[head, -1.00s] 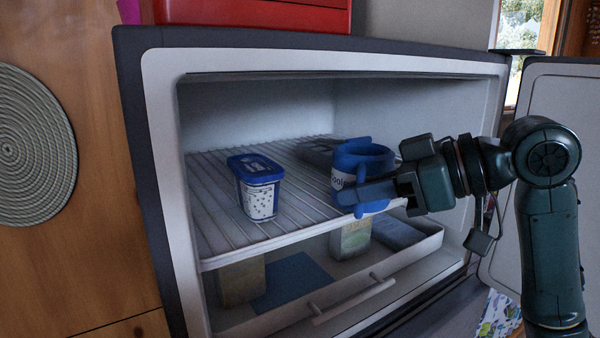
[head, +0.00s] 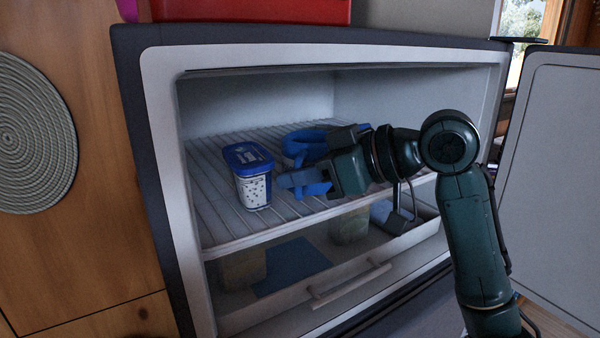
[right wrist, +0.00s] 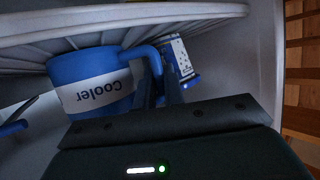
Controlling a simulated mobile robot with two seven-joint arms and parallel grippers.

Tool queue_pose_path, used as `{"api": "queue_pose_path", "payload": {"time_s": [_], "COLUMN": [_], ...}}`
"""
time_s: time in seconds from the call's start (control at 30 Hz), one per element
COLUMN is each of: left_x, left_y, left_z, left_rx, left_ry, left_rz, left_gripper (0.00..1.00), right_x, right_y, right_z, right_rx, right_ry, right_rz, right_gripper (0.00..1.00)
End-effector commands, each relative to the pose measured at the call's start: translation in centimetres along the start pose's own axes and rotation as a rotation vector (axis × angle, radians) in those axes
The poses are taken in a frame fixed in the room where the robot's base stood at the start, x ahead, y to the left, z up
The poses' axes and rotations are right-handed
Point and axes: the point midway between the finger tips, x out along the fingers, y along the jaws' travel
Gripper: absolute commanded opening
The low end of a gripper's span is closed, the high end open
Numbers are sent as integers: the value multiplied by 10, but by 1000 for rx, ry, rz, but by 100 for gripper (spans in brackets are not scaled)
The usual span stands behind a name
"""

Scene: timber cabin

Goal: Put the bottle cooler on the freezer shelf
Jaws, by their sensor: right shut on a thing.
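The blue bottle cooler (head: 300,147) has a white label reading "Cooler", which shows upside down in the right wrist view (right wrist: 95,95). It is inside the freezer, over the wire shelf (head: 217,208), right of a blue-lidded tub (head: 253,189). My right gripper (head: 318,162) is shut on the cooler at its handle side and partly hides it in the head view. In the right wrist view the cooler's base is close to the shelf wires (right wrist: 130,38); I cannot tell whether it touches. My left gripper is not in view.
The white-and-blue tub also shows beside the cooler's handle in the right wrist view (right wrist: 177,55). A drawer (head: 350,287) with packages lies below the shelf. The open freezer door (head: 555,170) stands at the right.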

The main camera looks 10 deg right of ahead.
Motion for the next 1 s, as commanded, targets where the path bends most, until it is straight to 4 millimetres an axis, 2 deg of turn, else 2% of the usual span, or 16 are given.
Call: {"api": "queue_pose_path", "payload": {"time_s": [0.03, 0.07, 0.1, 0.33, 0.67, 0.77, 1.0], "left_x": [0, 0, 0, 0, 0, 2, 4], "left_y": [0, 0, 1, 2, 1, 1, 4], "left_z": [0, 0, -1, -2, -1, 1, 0], "left_rx": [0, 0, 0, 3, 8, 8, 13], "left_ry": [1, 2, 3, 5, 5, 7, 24], "left_rz": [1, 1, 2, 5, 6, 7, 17], "left_gripper": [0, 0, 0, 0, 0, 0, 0], "right_x": [0, 1, 1, 0, -5, -20, -72], "right_y": [0, 0, 0, 0, 0, 1, 1], "right_z": [1, 2, 2, 2, 0, 1, 1], "right_rx": [-2, 0, 0, 0, 0, -1, -2], "right_ry": [2, -1, -1, 0, 1, 1, 1], "right_rz": [1, 0, 0, 0, 2, 4, 7], "right_gripper": [0, 11, 14, 32, 32, 32, 32]}}
